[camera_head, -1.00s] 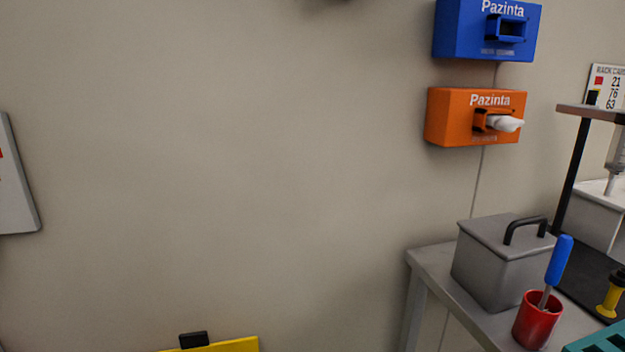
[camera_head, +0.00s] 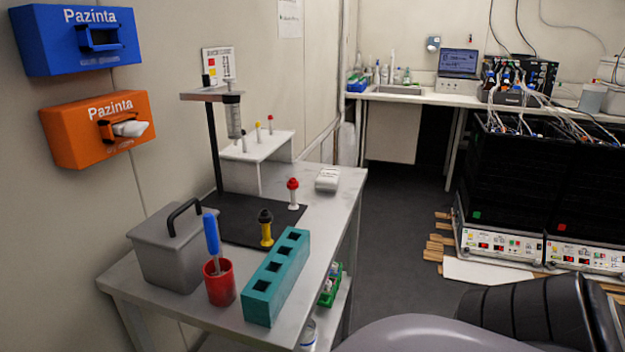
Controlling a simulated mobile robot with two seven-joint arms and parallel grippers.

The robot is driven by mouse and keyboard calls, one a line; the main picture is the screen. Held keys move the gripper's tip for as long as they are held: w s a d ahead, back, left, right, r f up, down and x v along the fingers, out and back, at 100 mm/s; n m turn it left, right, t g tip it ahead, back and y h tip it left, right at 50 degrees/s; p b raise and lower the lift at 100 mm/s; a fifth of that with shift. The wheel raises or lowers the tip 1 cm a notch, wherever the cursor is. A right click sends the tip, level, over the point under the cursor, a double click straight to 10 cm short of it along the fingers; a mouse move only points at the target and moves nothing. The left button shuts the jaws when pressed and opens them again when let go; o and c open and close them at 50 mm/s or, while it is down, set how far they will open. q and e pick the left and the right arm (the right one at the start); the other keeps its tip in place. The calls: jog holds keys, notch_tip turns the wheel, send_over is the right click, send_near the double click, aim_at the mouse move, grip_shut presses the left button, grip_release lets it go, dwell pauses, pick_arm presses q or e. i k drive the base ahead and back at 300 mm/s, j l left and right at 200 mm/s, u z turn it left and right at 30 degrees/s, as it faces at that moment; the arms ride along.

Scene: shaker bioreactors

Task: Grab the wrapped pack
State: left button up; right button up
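A small white pack (camera_head: 327,180), which looks like the wrapped pack, lies on the grey table (camera_head: 330,222) near its far right edge. It is to the right of a red-topped white piece (camera_head: 293,193) and apart from it. Nothing covers the pack. Neither of my grippers shows in the head view. A grey and black part, which looks like my own arm, fills the bottom right.
A teal rack (camera_head: 277,278), red cup (camera_head: 220,283) with a blue-handled tool, grey lidded box (camera_head: 168,250) and black-topped yellow piece (camera_head: 266,228) crowd the table's near half. A stand (camera_head: 214,140) rises behind. Black shaker units (camera_head: 520,185) stand right; dark floor (camera_head: 400,215) lies between.

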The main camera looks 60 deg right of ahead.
aim_at(327, 180)
jog(key=z, duration=1.9)
jog(key=i+l+z, duration=0.2)
jog(key=l, duration=0.25)
jog(key=i+l+z, duration=0.2)
jog(key=l, duration=0.2)
jog(key=i+l+z, duration=0.2)
jog(key=i+l, duration=0.2)
jog(key=i, duration=0.15)
jog(key=i+l, duration=0.2)
jog(key=i, duration=0.2)
jog(key=i+l+z, duration=0.1)
jog(key=i, duration=0.25)
jog(key=i+l+u, duration=0.1)
jog(key=i+u, duration=0.25)
jog(key=i+l+u, duration=0.35)
jog(key=i, duration=0.25)
jog(key=i+u, duration=0.15)
jog(key=u, duration=0.2)
jog(key=i+l+u, duration=0.15)
jog(key=u, duration=0.2)
jog(key=i+l+u, duration=0.15)
jog(key=u, duration=0.2)
